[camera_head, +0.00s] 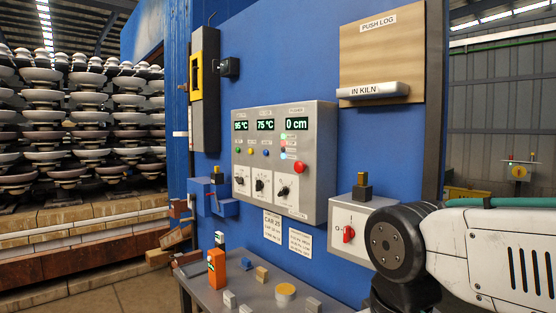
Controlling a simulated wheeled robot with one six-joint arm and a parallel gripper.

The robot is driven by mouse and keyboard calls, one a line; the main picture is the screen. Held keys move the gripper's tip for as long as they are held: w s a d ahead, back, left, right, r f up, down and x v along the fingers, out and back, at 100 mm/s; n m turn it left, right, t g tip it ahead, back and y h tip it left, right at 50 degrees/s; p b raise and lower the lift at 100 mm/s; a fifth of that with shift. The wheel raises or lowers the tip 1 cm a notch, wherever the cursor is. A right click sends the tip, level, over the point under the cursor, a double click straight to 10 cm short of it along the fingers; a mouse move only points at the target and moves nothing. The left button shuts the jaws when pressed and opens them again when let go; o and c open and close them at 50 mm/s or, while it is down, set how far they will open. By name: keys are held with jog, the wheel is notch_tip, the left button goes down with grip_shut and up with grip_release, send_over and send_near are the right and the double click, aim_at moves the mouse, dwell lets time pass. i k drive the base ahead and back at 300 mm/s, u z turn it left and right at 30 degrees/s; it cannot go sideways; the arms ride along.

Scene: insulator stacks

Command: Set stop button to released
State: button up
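A round red button (299,168) sits at the right side of the grey control panel (318,140) on the blue wall. It looks like the stop button, but its label is too small to read. I cannot tell whether it is pressed in or released. My arm shows at the lower right, in front of the wall's right end. My gripper is outside the view.
A grey box with a red rotary switch (348,234) is on the wall below the panel's right. A shelf below holds an orange block (216,268) and several small blocks. A board with an "IN KILN" plate (373,91) hangs above. Insulator stacks (90,115) stand left.

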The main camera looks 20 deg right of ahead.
aim_at(300, 167)
jog(key=u, duration=0.5)
jog(key=k, duration=1.2)
jog(key=z, duration=0.65)
jog(key=i, duration=1.65)
jog(key=u, duration=0.45)
